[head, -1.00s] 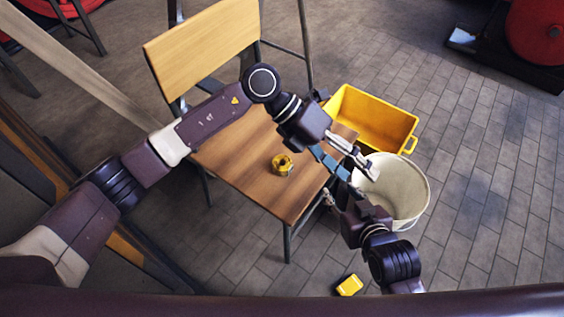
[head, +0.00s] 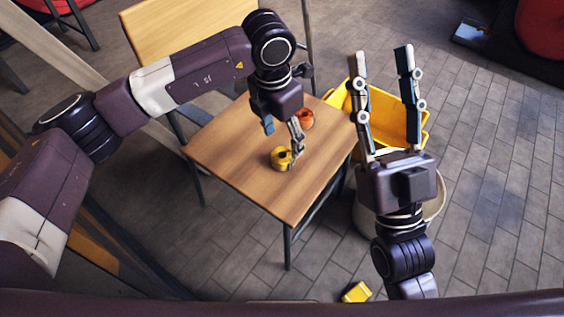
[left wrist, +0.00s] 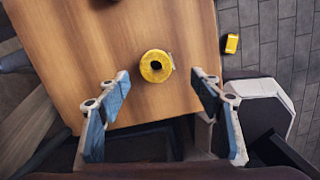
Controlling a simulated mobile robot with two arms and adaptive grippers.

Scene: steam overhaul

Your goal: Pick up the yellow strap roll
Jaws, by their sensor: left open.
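The yellow strap roll (head: 281,159) lies on the wooden chair seat, near its middle. In the left wrist view the roll (left wrist: 156,66) shows from above with a dark hole in its centre. My left gripper (head: 283,131) is open and points down above the seat, close to the roll. In the left wrist view the roll lies between the lines of the left fingers (left wrist: 161,80), a little beyond their tips, with nothing held. My right gripper (head: 382,54) has its fingers spread apart and empty, over the yellow crate.
An orange roll (head: 305,119) sits on the chair seat (head: 235,165) behind the left gripper. A yellow crate (head: 415,131) and a pale bucket (head: 436,203), partly hidden by my right arm, stand right of the chair. A small yellow object (head: 356,292) lies on the floor.

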